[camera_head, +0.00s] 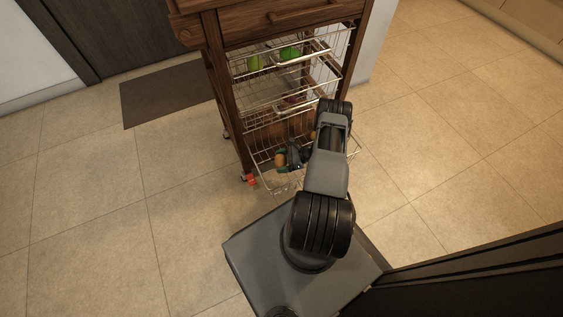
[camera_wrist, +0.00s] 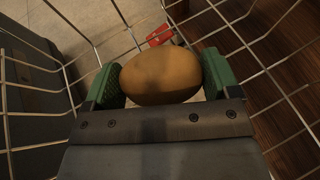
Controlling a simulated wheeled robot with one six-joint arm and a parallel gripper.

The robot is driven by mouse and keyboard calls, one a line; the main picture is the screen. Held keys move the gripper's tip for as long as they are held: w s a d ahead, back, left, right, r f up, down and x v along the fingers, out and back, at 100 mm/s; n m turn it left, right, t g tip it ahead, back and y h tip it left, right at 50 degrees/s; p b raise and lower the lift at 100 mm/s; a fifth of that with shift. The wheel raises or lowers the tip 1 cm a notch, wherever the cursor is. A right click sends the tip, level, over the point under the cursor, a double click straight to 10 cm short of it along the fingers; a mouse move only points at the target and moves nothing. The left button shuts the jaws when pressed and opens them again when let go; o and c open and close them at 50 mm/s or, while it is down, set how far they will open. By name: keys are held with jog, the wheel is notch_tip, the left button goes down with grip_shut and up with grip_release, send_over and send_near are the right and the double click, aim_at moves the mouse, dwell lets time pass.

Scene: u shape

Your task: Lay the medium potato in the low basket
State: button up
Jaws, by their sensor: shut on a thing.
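A brown, oval potato (camera_wrist: 160,76) sits between the green pads of my gripper (camera_wrist: 160,80) in the wrist view. My gripper is shut on it, with one pad against each end. In the head view the potato (camera_head: 281,160) shows as a small orange-brown shape at the tip of my gripper (camera_head: 283,158). The low basket (camera_head: 287,187) is the bottom wire basket of the wooden cart. In the wrist view its wires (camera_wrist: 60,110) surround the potato and the gripper. I cannot tell whether the potato touches the basket floor.
The wooden cart (camera_head: 240,120) has wire baskets above, one holding green produce (camera_head: 289,53). A small red object (camera_head: 249,179) lies by the cart's front leg, also in the wrist view (camera_wrist: 160,35). A dark mat (camera_head: 165,93) lies left of the cart. Open tiled floor (camera_head: 90,215) spreads left.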

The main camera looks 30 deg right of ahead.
jog(key=shift+f, duration=0.1)
jog(key=o, duration=0.8)
jog(key=shift+o, duration=0.2)
jog(key=shift+d+r, duration=0.2)
jog(key=shift+r, duration=0.1)
jog(key=p+v, duration=0.2)
jog(key=v, duration=0.9)
jog(key=shift+s+d, duration=0.25)
